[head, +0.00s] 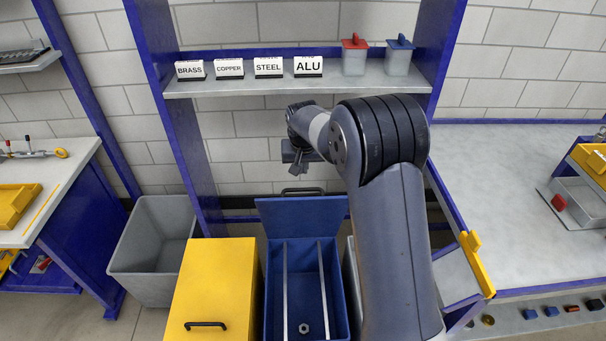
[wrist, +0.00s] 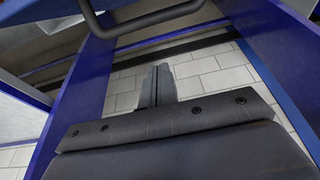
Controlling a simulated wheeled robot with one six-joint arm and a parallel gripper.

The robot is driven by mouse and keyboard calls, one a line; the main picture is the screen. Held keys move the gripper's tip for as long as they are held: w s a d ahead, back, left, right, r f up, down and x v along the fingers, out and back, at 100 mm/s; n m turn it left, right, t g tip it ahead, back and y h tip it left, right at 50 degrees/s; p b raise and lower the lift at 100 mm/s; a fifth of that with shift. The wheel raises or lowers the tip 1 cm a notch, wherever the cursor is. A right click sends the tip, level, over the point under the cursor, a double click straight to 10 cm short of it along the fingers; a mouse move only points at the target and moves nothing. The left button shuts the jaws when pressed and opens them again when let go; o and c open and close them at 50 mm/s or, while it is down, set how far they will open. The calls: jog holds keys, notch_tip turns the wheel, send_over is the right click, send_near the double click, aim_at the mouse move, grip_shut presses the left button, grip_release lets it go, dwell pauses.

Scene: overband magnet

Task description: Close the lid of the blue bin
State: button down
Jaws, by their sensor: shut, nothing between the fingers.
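The blue bin (head: 341,300) stands at the bottom centre of the head view. Its lid (head: 300,214) is open and stands up at the bin's back edge, with a dark handle (head: 302,190) at its top. Two pale rails and a hex nut (head: 304,328) show inside the bin. My gripper (head: 297,167) appears above the lid's handle in the head view, apart from it; its exact depth is unclear. In the wrist view my gripper's fingers (wrist: 158,84) are together and empty. The lid's blue edge and its handle (wrist: 140,20) cross the top there.
A yellow bin (head: 215,285) with a shut lid stands left of the blue bin, and an open grey bin (head: 152,252) further left. A shelf (head: 290,86) with labels spans behind.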

jog(key=s, duration=0.1)
jog(key=s+f, duration=0.1)
jog(key=s, duration=0.1)
jog(key=shift+s+d+f+p, duration=0.1)
jog(key=shift+s+f+p, duration=0.05)
jog(key=shift+p, duration=0.25)
jog(key=shift+f, duration=0.1)
